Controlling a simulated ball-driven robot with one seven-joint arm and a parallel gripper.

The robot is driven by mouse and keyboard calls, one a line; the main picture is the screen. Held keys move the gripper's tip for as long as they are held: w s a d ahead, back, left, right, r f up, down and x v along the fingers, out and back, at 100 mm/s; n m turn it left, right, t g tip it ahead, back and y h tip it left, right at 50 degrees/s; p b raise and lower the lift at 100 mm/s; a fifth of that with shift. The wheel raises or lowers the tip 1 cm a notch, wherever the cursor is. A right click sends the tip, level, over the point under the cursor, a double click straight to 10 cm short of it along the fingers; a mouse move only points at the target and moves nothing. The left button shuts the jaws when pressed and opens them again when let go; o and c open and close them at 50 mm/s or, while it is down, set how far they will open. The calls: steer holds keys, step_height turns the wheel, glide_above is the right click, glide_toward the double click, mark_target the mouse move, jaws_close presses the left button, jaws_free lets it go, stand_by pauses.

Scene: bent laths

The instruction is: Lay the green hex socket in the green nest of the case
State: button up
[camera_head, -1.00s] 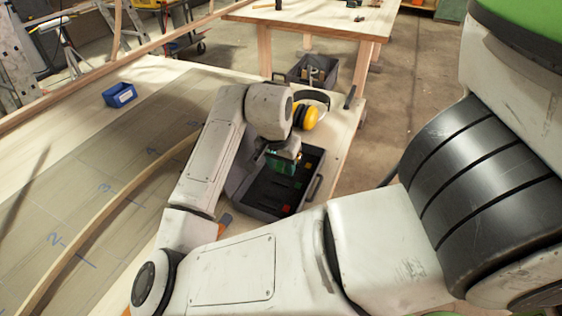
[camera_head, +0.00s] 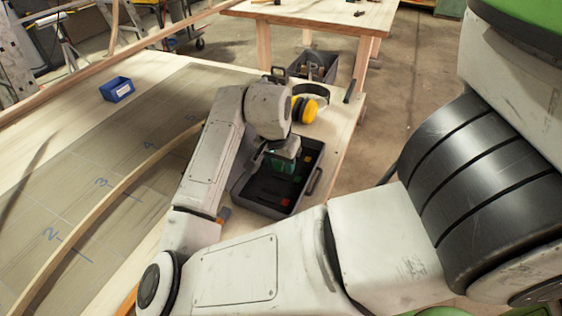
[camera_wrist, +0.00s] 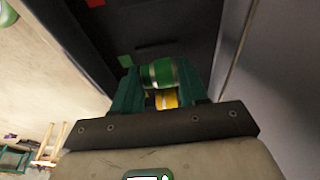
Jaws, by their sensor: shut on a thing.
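The green hex socket (camera_wrist: 165,73), green with a metallic band, lies crosswise between the green fingers of my gripper (camera_wrist: 158,84) in the wrist view. My gripper is shut on it. In the head view my gripper (camera_head: 284,165) is over the far part of the dark open case (camera_head: 241,202), and the socket cannot be told apart from the fingers. A small flat green patch (camera_wrist: 125,61), apparently the green nest, shows on the dark case floor just left of the socket. How high the socket is above the floor is unclear.
A yellow piece (camera_wrist: 166,101) shows between the fingers; whether it lies in the case is unclear. A red patch (camera_head: 285,203) marks the case floor. The case wall (camera_wrist: 232,50) is close on the right. Yellow ear defenders (camera_head: 305,109) lie behind; a blue bin (camera_head: 117,89) stands left.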

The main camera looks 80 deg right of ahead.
steer(key=shift+f+b, duration=0.5)
steer(key=shift+f, duration=0.2)
stand_by(0.3)
stand_by(0.3)
steer(key=o, duration=1.2)
steer(key=shift+c, duration=0.2)
steer(key=shift+r+p, duration=3.15)
steer(key=shift+r, duration=0.4)
